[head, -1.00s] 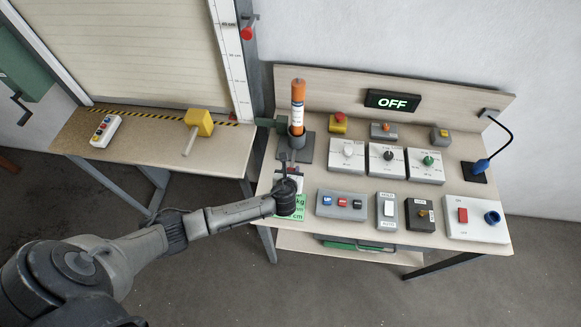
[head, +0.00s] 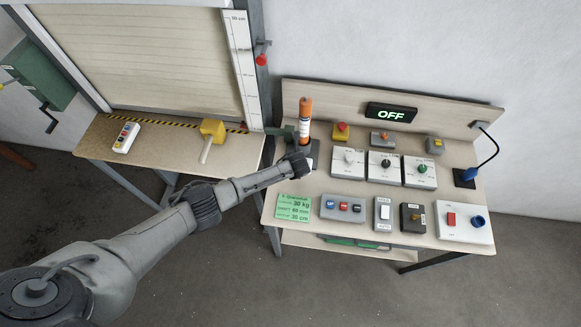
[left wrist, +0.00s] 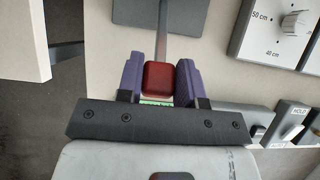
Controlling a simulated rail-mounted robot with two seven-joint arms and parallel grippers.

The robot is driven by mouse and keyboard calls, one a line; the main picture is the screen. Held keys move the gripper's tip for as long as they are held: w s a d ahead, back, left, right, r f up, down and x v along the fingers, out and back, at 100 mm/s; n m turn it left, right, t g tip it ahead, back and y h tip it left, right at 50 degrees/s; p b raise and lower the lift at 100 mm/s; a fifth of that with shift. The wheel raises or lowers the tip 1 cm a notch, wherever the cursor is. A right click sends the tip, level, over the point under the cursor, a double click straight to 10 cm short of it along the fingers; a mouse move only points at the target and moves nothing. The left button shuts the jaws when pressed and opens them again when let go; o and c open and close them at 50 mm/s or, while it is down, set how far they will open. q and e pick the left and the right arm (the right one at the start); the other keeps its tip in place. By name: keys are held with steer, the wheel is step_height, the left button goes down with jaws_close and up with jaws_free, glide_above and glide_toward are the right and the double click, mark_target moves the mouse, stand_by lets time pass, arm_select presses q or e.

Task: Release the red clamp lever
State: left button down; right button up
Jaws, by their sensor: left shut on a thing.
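The red clamp lever (left wrist: 159,76) shows in the left wrist view as a red block on a grey bar, which runs up toward a dark grey plate (left wrist: 200,14). It sits between the purple finger pads of my left gripper (left wrist: 160,78), which is shut on it. In the head view my left gripper (head: 306,155) is at the foot of the upright orange cylinder (head: 304,122) and hides the lever. The cylinder stands beside a green clamp part (head: 284,134). My right gripper is in neither view.
Control boxes with knobs and buttons fill the bench to the right, below a display reading OFF (head: 391,113). A green note card (head: 294,206) lies at the front left of the bench. A shutter (head: 160,60) and a side table with a yellow mallet (head: 212,131) are at left.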

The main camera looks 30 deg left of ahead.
arm_select(q)
steer(key=shift+w+a+r, duration=0.3)
steer(key=shift+w+r, duration=0.3)
steer(key=shift+w, duration=0.05)
steer(key=shift+a, duration=0.1)
steer(key=c, duration=1.2)
jaws_free()
steer(key=o, duration=0.3)
steer(key=shift+w+r, duration=0.1)
steer(key=shift+w, duration=0.2)
steer(key=shift+o, duration=0.7)
steer(key=shift+s, duration=0.2)
